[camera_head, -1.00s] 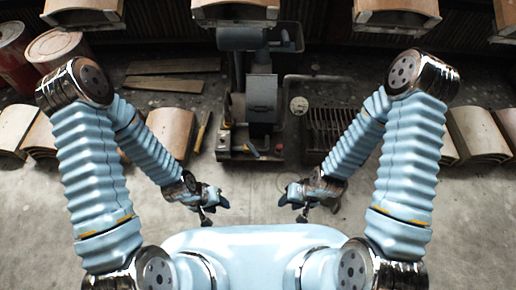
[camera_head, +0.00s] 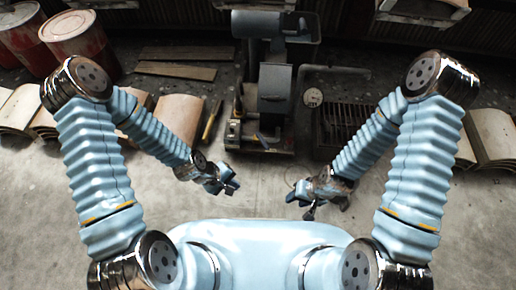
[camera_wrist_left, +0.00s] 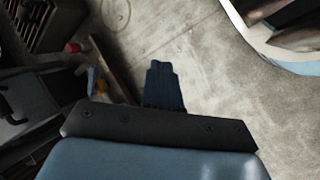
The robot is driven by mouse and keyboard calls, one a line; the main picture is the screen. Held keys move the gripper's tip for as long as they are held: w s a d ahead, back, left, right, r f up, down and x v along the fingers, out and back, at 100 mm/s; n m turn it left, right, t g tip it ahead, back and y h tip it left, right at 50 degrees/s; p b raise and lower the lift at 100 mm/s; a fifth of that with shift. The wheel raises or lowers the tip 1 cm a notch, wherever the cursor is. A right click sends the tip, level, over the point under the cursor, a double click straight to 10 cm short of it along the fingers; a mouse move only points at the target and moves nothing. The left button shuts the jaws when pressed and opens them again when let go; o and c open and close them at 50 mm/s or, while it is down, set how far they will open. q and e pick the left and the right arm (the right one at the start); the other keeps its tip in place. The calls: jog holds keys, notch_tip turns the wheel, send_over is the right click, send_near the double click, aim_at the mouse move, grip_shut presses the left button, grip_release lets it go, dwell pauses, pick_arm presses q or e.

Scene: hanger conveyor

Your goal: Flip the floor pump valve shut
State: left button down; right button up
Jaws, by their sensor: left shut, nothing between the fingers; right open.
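The dark pump-like machine (camera_head: 274,88) stands on the floor ahead of me, at the centre of the head view. Small fittings (camera_head: 262,139) sit at the front of its base; I cannot tell which is the valve or how its lever is set. In the left wrist view a red knob (camera_wrist_left: 73,47) and a small yellowish part (camera_wrist_left: 92,80) show beside dark machinery. My left gripper (camera_head: 233,187) is shut and empty, in front of the base and apart from it; its fingers (camera_wrist_left: 163,85) lie together over bare floor. My right gripper (camera_head: 297,196) is open and empty.
A yellow-handled tool (camera_head: 212,120) lies left of the machine. A floor grate (camera_head: 340,125) is on its right. Red drums (camera_head: 75,42), planks (camera_head: 177,71) and curved panels (camera_head: 178,118) stand or lie around. The floor before me is clear.

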pick_arm(q)
jog(key=w+a+f+n+t+h+b, duration=0.2)
jog(key=w+n+b, duration=0.5)
jog(key=w+n, duration=0.8)
jog(key=shift+a+f+n+t+h, duration=0.2)
jog(key=shift+f+n+t+h, duration=0.1)
jog(key=shift+f+n+t, duration=0.4)
pick_arm(e)
notch_tip(320, 180, down, 8)
jog(key=shift+d+f, duration=0.2)
jog(key=shift+f, duration=0.05)
jog(key=shift+w, duration=0.1)
pick_arm(q)
jog(key=b, duration=0.3)
send_near(262, 142)
jog(key=shift+d+f, duration=2.15)
jog(key=shift+f, duration=0.5)
jog(key=shift+w, duration=0.4)
pick_arm(e)
notch_tip(262, 142, down, 3)
jog(key=shift+w+f, duration=0.1)
